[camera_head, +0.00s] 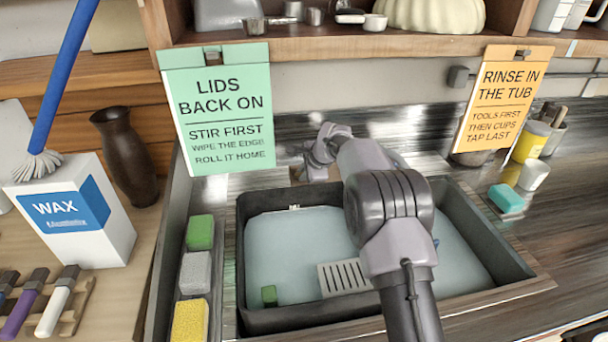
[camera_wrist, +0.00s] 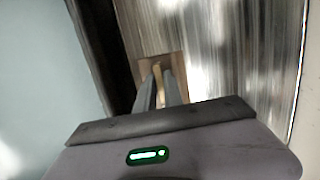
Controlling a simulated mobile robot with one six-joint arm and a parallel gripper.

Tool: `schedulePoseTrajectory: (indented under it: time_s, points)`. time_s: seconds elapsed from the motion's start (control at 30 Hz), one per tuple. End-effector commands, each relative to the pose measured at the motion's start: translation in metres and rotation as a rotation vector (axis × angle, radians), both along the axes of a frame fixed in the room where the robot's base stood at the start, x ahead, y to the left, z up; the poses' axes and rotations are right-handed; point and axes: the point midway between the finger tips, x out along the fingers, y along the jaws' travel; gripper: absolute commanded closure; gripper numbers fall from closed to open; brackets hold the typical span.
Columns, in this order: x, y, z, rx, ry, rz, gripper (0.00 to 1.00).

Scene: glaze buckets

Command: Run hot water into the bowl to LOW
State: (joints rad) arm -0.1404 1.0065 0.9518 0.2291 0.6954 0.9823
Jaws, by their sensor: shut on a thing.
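My gripper (camera_head: 312,165) is at the back edge of the sink, beyond the black tub (camera_head: 243,240). In the wrist view its two fingers (camera_wrist: 161,92) are shut on a thin tan piece (camera_wrist: 157,70), which stands in front of a brown square block (camera_wrist: 172,66). I cannot tell whether this piece is a tap handle. The tub holds pale blue-grey liquid (camera_head: 290,245), and my arm crosses over its middle. I cannot make out a bowl, a LOW mark, a spout or running water in either view.
A green sign (camera_head: 218,110) and an orange sign (camera_head: 505,100) hang from the shelf (camera_head: 300,45). A wax box (camera_head: 75,215) stands left.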

Motion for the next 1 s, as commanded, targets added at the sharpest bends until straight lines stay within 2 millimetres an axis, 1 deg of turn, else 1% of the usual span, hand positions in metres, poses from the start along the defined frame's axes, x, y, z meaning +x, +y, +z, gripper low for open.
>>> schedulePoseTrajectory:
  time_s: [0.57,0.6,0.67,0.7,1.0]
  points:
    - [-0.0002,0.0000,-0.0001,0.019,0.004,-0.027,1.00]
    - [-0.0001,0.0000,-0.0002,0.019,0.004,-0.027,0.86]
    - [-0.0002,0.0000,-0.0001,0.019,0.004,-0.027,0.74]
    - [-0.0002,0.0000,-0.0001,0.019,0.004,-0.027,0.67]
    - [-0.0003,-0.0002,0.0006,0.018,0.004,-0.025,0.66]
